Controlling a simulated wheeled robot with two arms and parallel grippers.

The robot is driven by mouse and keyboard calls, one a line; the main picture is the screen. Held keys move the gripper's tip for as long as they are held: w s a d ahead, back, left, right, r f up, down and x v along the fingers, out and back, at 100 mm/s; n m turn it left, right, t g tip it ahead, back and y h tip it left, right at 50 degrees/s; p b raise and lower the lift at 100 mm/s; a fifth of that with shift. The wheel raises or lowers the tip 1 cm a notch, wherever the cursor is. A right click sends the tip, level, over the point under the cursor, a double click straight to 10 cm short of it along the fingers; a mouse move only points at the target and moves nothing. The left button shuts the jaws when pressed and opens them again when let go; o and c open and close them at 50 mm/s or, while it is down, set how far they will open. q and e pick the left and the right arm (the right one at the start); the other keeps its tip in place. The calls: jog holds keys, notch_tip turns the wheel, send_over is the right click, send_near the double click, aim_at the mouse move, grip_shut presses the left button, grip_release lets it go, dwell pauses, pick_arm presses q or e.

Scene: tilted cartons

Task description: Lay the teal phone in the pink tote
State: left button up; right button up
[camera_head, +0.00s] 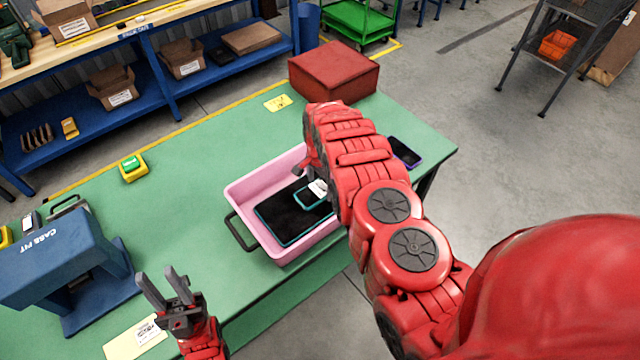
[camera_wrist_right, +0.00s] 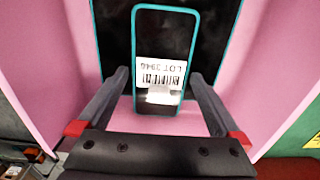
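The pink tote (camera_head: 240,196) stands on the green table. In it lies a larger black flat slab (camera_head: 280,222) with a teal rim, which also shows in the right wrist view (camera_wrist_right: 222,30). The teal phone (camera_head: 308,199) has a black face and a white label. It lies roughly parallel to the slab and overlaps it; any gap beneath is hard to judge. In the right wrist view the phone (camera_wrist_right: 160,35) sits between the fingertips of my right gripper (camera_wrist_right: 160,75), which meet its two long sides. My left gripper (camera_head: 164,290) is open and empty near the front edge.
A red-brown box (camera_head: 333,72) stands behind the tote. A dark purple-rimmed phone (camera_head: 404,152) lies to the right. A blue stand (camera_head: 60,265) is at left, with a yellow-green device (camera_head: 132,167) behind it. Table between them is clear.

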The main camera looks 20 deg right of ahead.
jog(key=shift+r+p, duration=0.5)
jog(key=shift+r, duration=0.1)
notch_tip(320, 180, up, 12)
dwell(0.4)
dwell(0.3)
